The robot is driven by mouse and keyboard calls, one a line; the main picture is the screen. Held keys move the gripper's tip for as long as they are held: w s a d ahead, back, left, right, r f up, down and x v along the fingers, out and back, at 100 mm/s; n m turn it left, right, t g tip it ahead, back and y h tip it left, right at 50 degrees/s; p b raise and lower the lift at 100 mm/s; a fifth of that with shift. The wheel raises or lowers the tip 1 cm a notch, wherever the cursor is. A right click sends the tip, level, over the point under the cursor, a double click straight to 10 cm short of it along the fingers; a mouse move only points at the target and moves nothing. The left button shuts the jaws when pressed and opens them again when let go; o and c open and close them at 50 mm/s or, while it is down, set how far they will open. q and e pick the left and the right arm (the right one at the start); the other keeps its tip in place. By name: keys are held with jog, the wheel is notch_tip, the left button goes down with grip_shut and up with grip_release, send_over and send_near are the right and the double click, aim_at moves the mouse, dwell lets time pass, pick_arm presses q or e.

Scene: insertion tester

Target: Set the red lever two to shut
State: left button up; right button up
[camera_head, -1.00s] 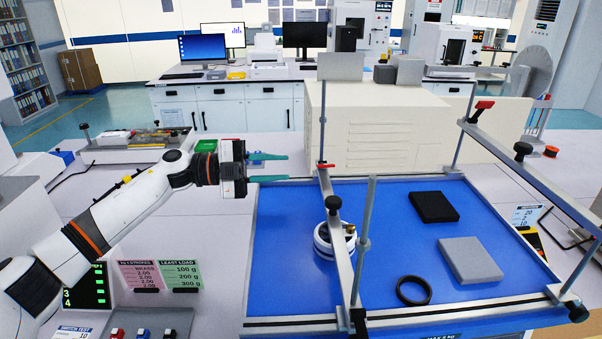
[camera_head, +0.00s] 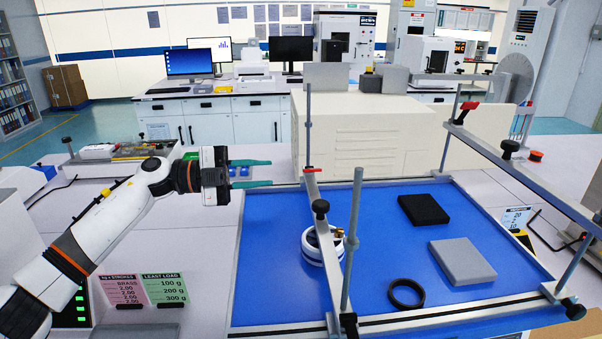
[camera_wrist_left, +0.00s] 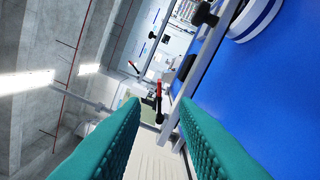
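Two red levers show in the head view. One red lever (camera_head: 312,170) lies nearly flat on the left rail of the frame, by its upright rod. The other red lever (camera_head: 469,106) is at the far end of the right rail. Which is number two, I cannot tell. My left gripper (camera_head: 270,173) is open and empty, a short gap left of the left-rail lever, with its fingers pointing at it. In the left wrist view, a red lever (camera_wrist_left: 159,89) shows beyond the gap between the teal fingers (camera_wrist_left: 160,112), apart from them. My right gripper is not in view.
The blue bed (camera_head: 275,260) holds a white ringed cylinder (camera_head: 312,247), a black block (camera_head: 424,209), a grey block (camera_head: 463,262) and a black ring (camera_head: 406,293). A grey upright rod (camera_head: 353,235) and black knob (camera_head: 320,208) stand along the left rail.

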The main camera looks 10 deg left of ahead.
aim_at(312, 169)
pick_arm(q)
jog(key=d+p, duration=0.1)
jog(key=d, duration=0.2)
jog(key=w+d, duration=0.1)
jog(key=d, duration=0.3)
jog(key=w+d+p, duration=0.1)
jog(key=d, duration=0.2)
jog(key=shift+d+r+p, duration=0.1)
jog(key=shift+d+p, duration=0.2)
jog(key=shift+p, duration=0.05)
jog(key=shift+c, duration=0.4)
grip_shut()
